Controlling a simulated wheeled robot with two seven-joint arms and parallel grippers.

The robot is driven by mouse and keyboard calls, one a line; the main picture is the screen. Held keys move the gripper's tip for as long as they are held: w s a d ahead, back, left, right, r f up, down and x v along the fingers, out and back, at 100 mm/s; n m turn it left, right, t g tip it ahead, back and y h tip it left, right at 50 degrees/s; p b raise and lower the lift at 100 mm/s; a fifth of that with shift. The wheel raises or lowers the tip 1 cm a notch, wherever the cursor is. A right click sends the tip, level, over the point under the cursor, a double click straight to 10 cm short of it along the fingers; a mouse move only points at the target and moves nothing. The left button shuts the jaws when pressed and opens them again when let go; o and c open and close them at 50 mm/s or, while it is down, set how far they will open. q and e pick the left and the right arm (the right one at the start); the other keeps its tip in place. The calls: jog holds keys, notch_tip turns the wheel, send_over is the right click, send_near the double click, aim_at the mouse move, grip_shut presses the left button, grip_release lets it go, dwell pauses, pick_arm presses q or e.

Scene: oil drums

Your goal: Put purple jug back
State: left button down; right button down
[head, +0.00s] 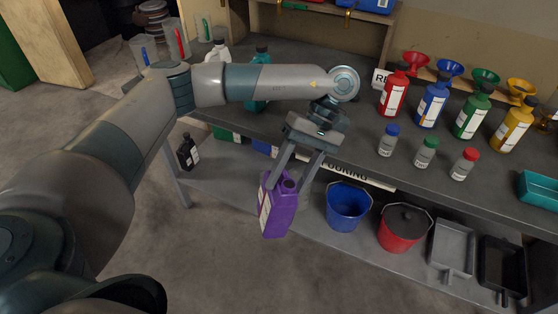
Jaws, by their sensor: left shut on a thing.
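The purple jug (280,212) hangs upright in front of the lower shelf, with a white label on its left side and a dark cap on top. My left gripper (292,187) comes down over it from above, its two fingers on either side of the jug's top, shut on it. The jug's base overlaps the front edge of the lower shelf (325,238) in the picture; I cannot tell whether it touches. My right gripper does not show.
A blue bucket (348,206) stands just right of the jug, then a red bucket (403,228) and trays (453,246). A black bottle (188,152) stands on the shelf's left. Bottles, including a red one (394,92), stand on the bench top (345,137). Shelf space left of the jug looks free.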

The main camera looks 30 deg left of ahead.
aim_at(286, 195)
pick_arm(q)
jog(key=m, duration=0.1)
jog(key=s+f+m+y+b, duration=0.1)
jog(key=m, duration=0.1)
jog(key=d+m+t+y, duration=0.1)
jog(key=shift+s+f, duration=0.2)
jog(key=shift+f, duration=0.05)
jog(key=shift+s+f+m+t+y+b, duration=0.15)
jog(key=shift+s+m+t+y+b, duration=0.15)
jog(key=shift+m, duration=0.3)
jog(key=shift+s+f+m+t+y+b, duration=0.15)
jog(key=shift+m+t+y, duration=0.2)
jog(key=shift+m, duration=0.25)
jog(key=m+t+y, duration=0.1)
jog(key=m, duration=0.1)
jog(key=shift+s+f+m+b, duration=0.1)
jog(key=shift+s+m+b, duration=0.05)
jog(key=shift+m+b, duration=0.2)
jog(key=shift+s+m+t, duration=0.1)
jog(key=shift+m+t, duration=0.25)
jog(key=shift+m, duration=0.1)
jog(key=shift+a, duration=0.15)
